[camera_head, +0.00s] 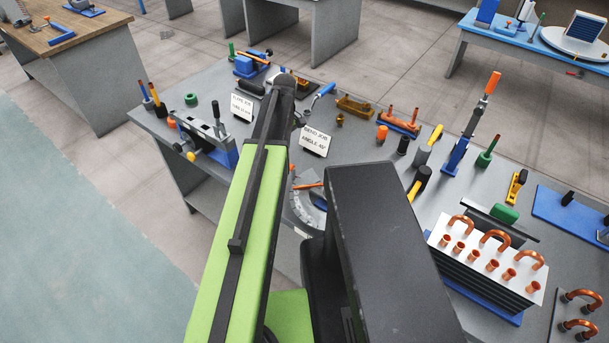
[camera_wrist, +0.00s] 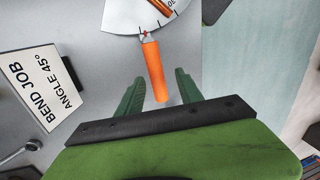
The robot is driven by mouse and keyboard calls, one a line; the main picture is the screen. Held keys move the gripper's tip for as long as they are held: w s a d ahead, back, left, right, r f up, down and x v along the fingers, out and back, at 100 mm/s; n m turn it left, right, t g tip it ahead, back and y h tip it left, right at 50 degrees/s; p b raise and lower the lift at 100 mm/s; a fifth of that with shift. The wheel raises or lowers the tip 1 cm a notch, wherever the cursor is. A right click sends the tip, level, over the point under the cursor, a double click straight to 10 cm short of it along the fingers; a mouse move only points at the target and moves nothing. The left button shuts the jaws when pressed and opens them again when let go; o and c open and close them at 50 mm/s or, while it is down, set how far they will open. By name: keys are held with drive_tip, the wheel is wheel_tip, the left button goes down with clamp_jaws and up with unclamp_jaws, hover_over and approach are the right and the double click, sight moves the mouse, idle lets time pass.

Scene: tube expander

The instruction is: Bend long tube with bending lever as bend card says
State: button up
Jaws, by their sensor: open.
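The bend card (camera_head: 316,141) reads "BEND JOB ANGLE 45°" and stands on the bench; it also shows in the wrist view (camera_wrist: 42,83). The bender's pale dial with degree marks (camera_head: 303,208) is partly hidden by my arm; part of it shows in the wrist view (camera_wrist: 122,14). An orange-handled lever (camera_wrist: 153,70) points from the dial toward my gripper. A copper-coloured piece (camera_wrist: 160,7) lies over the dial, cut off by the frame; I cannot tell if it is the long tube. My gripper (camera_wrist: 160,77) is open, its green fingers either side of the orange grip's near end.
A second card (camera_head: 241,107) stands left of my arm. A blue-based clamp-like tool (camera_head: 215,145) is at the left. A finned block with copper bends (camera_head: 485,262) is at the right. Several hand tools crowd the bench's back and right. The floor (camera_head: 90,220) at the left is clear.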

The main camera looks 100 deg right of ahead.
drive_tip(key=r+p, duration=0.2)
drive_tip(key=r, duration=0.1)
drive_tip(key=r+p, duration=0.1)
drive_tip(key=p, duration=0.1)
drive_tip(key=shift+s+d+r, duration=0.3)
drive_tip(key=shift+d+r, duration=0.05)
drive_tip(key=shift+r, duration=0.05)
